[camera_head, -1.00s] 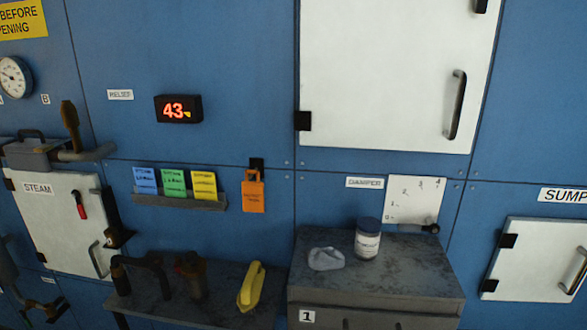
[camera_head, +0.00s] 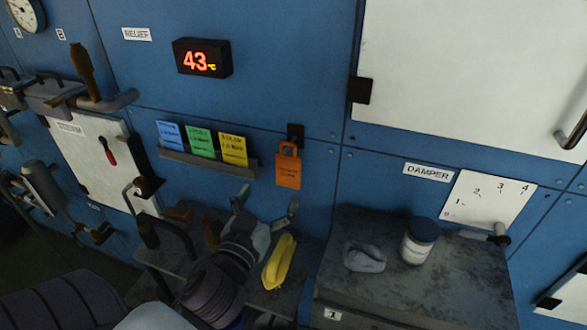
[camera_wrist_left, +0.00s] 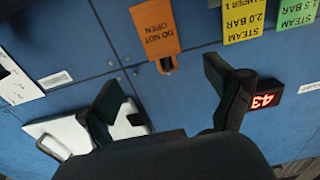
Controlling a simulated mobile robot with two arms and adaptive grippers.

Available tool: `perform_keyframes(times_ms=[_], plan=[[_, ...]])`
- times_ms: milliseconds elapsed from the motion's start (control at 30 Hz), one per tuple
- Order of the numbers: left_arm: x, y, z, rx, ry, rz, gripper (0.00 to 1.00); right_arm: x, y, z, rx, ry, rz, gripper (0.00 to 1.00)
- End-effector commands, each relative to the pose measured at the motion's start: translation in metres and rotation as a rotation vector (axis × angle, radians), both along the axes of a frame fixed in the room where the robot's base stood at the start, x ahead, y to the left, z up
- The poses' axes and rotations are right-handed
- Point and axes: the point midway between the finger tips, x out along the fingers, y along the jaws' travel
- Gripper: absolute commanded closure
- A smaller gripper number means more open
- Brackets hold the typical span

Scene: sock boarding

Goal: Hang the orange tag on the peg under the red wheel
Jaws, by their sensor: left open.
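The orange tag (camera_head: 288,170) hangs from a small black hook (camera_head: 296,134) on the blue wall, right of the yellow card. In the left wrist view, which is upside down, the tag (camera_wrist_left: 155,28) reads "DO NOT OPEN". My left gripper (camera_head: 266,204) is open and empty, below and in front of the tag. In the wrist view the tag's looped end and hook lie beyond the gap between the open fingers (camera_wrist_left: 165,92), apart from them. I see no red wheel and no peg under one. My right gripper is not in view.
A rack (camera_head: 205,160) with blue, green and yellow cards is left of the tag. Below are a shelf (camera_head: 265,300) with a yellow object (camera_head: 279,262) and dark tools, and a grey cabinet (camera_head: 450,290) with a jar (camera_head: 419,241) and grey cloth (camera_head: 365,256). A lit "43" display (camera_head: 203,59) is above.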

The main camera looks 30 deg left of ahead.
Motion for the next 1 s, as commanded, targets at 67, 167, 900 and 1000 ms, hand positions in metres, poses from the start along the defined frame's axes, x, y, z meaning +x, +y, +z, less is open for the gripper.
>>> perform_keyframes(times_ms=[67,167,900,1000], plan=[[0.013,0.002,-0.004,0.005,-0.007,-0.003,0.08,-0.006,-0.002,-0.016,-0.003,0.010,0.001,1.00],[0.026,0.006,-0.004,0.005,-0.006,-0.003,0.08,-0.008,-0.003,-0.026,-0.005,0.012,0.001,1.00],[0.106,0.028,0.007,0.002,0.003,0.000,0.08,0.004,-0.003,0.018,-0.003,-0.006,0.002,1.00],[0.108,0.028,0.006,0.002,0.003,-0.001,0.08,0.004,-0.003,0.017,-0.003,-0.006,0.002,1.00]])
